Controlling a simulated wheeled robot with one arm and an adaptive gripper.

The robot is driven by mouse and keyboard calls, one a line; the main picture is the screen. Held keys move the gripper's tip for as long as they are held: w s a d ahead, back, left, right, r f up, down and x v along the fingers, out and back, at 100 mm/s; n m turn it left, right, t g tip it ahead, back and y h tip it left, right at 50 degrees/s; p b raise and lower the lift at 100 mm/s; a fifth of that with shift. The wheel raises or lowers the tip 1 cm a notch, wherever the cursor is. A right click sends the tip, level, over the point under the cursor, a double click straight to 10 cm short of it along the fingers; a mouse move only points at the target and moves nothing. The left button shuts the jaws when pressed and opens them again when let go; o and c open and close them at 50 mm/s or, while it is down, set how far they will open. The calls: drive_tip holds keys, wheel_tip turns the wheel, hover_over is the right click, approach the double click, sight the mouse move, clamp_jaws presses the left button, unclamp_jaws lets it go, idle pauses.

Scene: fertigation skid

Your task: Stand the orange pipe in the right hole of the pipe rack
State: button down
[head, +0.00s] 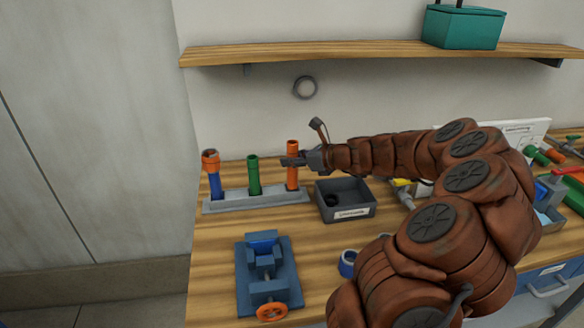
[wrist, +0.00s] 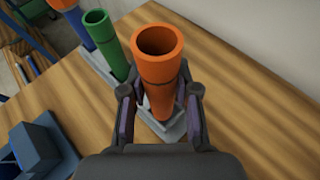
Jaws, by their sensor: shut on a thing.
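The orange pipe (head: 292,178) stands upright at the right end of the grey pipe rack (head: 232,203). Its lower end meets the rack at the right hole; how deep it sits cannot be told. My gripper (head: 293,161) reaches it from the right and is shut on its upper part. In the wrist view my gripper (wrist: 160,92) has one finger on each side of the orange pipe (wrist: 160,68), whose open top faces the camera. The rack (wrist: 174,131) shows partly below it.
A green pipe (head: 253,176) stands in the middle hole and a blue pipe (head: 215,187) with an orange top in the left. A grey bin (head: 345,201) stands right of the rack. A blue vise (head: 264,275) is in front. A shelf (head: 380,51) runs above.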

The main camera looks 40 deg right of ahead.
sight(292, 169)
drive_tip(key=shift+w, duration=0.2)
drive_tip(key=shift+w+f, duration=0.1)
drive_tip(key=shift+f, duration=0.35)
drive_tip(key=shift+d+f+p, duration=0.1)
drive_tip(key=shift+f+p, duration=0.2)
drive_tip(key=shift+f, duration=1.05)
drive_tip(key=shift+f, duration=0.15)
drive_tip(key=c, duration=0.9)
unclamp_jaws()
drive_tip(key=shift+o, duration=0.2)
drive_tip(key=shift+r, duration=0.2)
drive_tip(key=b+v, duration=0.1)
drive_tip(key=v, duration=1.1)
